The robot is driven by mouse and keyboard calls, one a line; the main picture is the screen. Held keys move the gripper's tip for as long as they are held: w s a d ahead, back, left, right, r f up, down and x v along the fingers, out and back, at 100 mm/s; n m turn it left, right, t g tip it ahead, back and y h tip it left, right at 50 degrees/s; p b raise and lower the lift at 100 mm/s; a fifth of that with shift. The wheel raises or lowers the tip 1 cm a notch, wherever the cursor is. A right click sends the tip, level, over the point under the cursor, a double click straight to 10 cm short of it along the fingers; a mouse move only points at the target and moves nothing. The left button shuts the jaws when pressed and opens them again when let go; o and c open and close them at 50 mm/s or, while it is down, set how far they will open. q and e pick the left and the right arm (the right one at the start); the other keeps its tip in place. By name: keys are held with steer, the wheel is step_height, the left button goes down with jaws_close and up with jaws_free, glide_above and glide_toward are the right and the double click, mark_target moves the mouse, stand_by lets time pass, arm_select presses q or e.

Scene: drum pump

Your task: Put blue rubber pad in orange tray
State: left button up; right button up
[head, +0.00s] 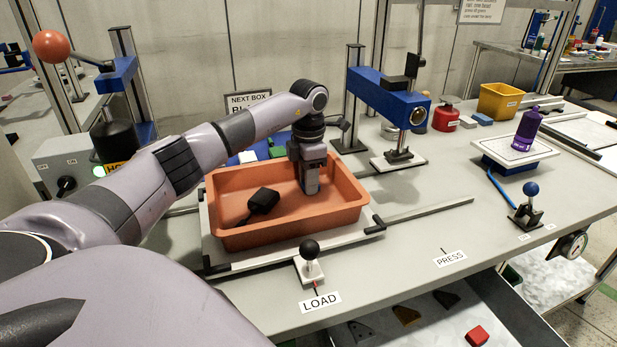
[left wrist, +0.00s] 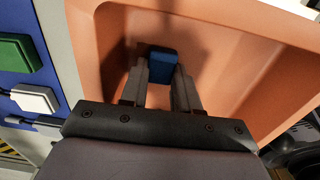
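My left gripper (head: 311,188) reaches down into the orange tray (head: 350,208), in its right half. In the left wrist view, the blue rubber pad (left wrist: 162,65) sits between the fingertips of this gripper (left wrist: 160,85), with both fingers against its sides. The pad is inside the tray walls (left wrist: 235,50); whether it touches the tray floor I cannot tell. In the head view the pad is hidden by the gripper. My right gripper is in neither view.
A black part (head: 263,200) lies in the tray's left half. A black-knobbed lever (head: 310,260) stands in front of the tray. Behind it is a blue board with green (left wrist: 17,53) and white (left wrist: 35,99) pads. A blue press (head: 388,98) stands right of the tray.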

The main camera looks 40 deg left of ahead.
arm_select(q)
steer(key=o, duration=0.4)
step_height(320, 180, up, 12)
steer(key=shift+r, duration=0.15)
stand_by(0.3)
stand_by(0.5)
